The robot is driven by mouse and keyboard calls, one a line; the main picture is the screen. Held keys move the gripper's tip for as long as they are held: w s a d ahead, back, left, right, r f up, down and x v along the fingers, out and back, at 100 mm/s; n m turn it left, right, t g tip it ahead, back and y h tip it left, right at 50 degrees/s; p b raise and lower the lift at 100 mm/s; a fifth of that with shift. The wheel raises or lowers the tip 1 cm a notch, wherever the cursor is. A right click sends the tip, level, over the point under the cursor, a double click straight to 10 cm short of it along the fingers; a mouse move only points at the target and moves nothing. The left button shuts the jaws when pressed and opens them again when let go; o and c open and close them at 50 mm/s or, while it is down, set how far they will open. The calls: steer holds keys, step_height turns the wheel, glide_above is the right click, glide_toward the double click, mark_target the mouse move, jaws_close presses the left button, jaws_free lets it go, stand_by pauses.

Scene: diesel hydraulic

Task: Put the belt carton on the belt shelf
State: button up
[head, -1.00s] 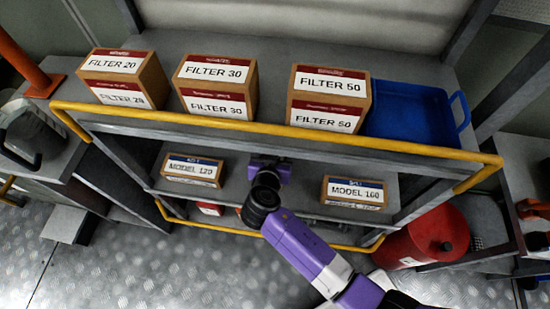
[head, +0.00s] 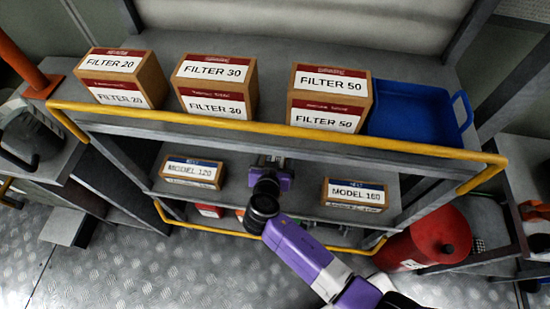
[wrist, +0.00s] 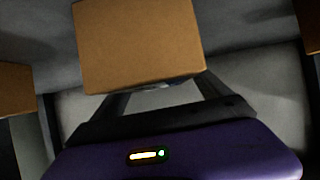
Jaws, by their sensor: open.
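A plain brown carton (wrist: 138,45) fills the top middle of the wrist view, in front of my gripper (wrist: 160,88). Its label side does not show, so I cannot tell which carton it is. My gripper's fingers are apart; their tips are hidden by the carton, and I cannot tell whether they touch it. In the head view my purple gripper (head: 269,162) reaches onto the middle shelf (head: 237,196) under the yellow rail. It is between the MODEL 120 carton (head: 192,173) and the MODEL 160 carton (head: 355,194). No carton shows at the fingers there.
Cartons FILTER 20 (head: 120,78), FILTER 30 (head: 215,88) and FILTER 50 (head: 329,98) stand on the top shelf beside a blue tray (head: 418,110). The yellow rail (head: 280,128) crosses above my gripper. A red cylinder (head: 425,238) stands at lower right.

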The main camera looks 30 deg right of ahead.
steer(key=p+v, duration=0.1)
steer(key=v, duration=1.1)
steer(key=shift+s+f, duration=0.1)
steer(key=s+f+n+y, duration=0.3)
steer(key=s+n+y, duration=0.3)
steer(key=s, duration=1.1)
steer(key=s+d+r+t, duration=0.1)
steer(key=s+d+r, duration=0.1)
steer(key=r, duration=0.5)
steer(key=s+d+r+t, duration=0.1)
steer(key=s+r+t, duration=0.1)
steer(key=s+r, duration=0.3)
steer(key=s+d+r+n+t+y, duration=0.1)
steer(key=s+d+r+t, duration=0.1)
steer(key=r, duration=0.7)
steer(key=shift+s+d+r, duration=0.3)
steer(key=shift+s+r, duration=0.05)
steer(key=shift+s, duration=0.4)
